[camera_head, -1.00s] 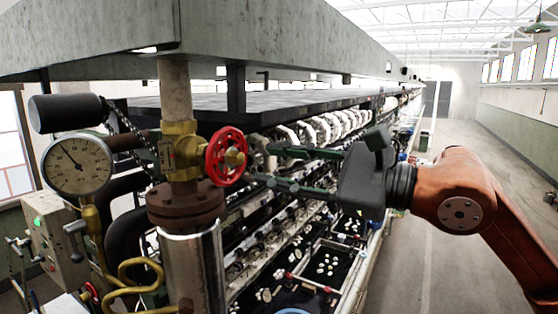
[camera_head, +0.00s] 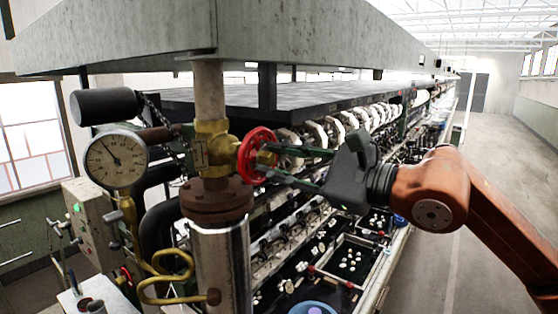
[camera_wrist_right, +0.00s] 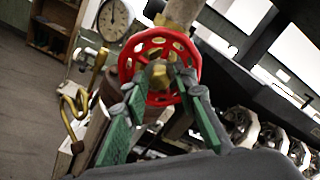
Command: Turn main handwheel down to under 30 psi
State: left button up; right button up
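The red main handwheel (camera_head: 246,161) sits on the brass valve (camera_head: 212,146) of the vertical pipe. Its spoked face and brass hub show in the right wrist view (camera_wrist_right: 160,42). A round white pressure gauge (camera_head: 115,160) is left of the valve, its dark needle pointing up-left; the exact figure is too small to read. My right gripper (camera_head: 268,161) is at the wheel's right side, fingers spread. In the right wrist view its green fingers (camera_wrist_right: 158,86) overlap the wheel's lower part, either side of the hub; contact cannot be told. My left gripper is not in view.
A thick grey beam (camera_head: 130,45) runs overhead. A dark cylinder (camera_head: 105,106) hangs by a chain left of the pipe. A control box (camera_head: 92,220) and brass tubes (camera_head: 165,280) lie below. Reeling basins (camera_head: 350,262) line the machine; the aisle at the right is clear.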

grip_shut()
jog(key=m+b, duration=0.3)
jog(key=m, duration=0.1)
jog(key=m+b, duration=0.4)
jog(key=m, duration=0.1)
jog(key=shift+f+m, duration=0.2)
jog(key=shift+m, duration=0.1)
jog(key=m+b, duration=0.1)
jog(key=m, duration=0.2)
jog(key=shift+b, duration=0.35)
jog(key=m+b, duration=0.2)
jog(key=m, duration=0.2)
jog(key=shift+r, duration=0.1)
jog(key=m+b, duration=0.2)
jog(key=m, duration=0.4)
jog(key=shift+b, duration=0.35)
jog(key=m+b, duration=0.1)
jog(key=m, duration=0.3)
jog(key=shift+m+b, duration=0.3)
jog(key=shift+b, duration=0.1)
jog(key=shift+r+m, duration=0.15)
jog(key=shift+m, duration=0.75)
jog(key=shift+o, duration=1.2)
grip_release()
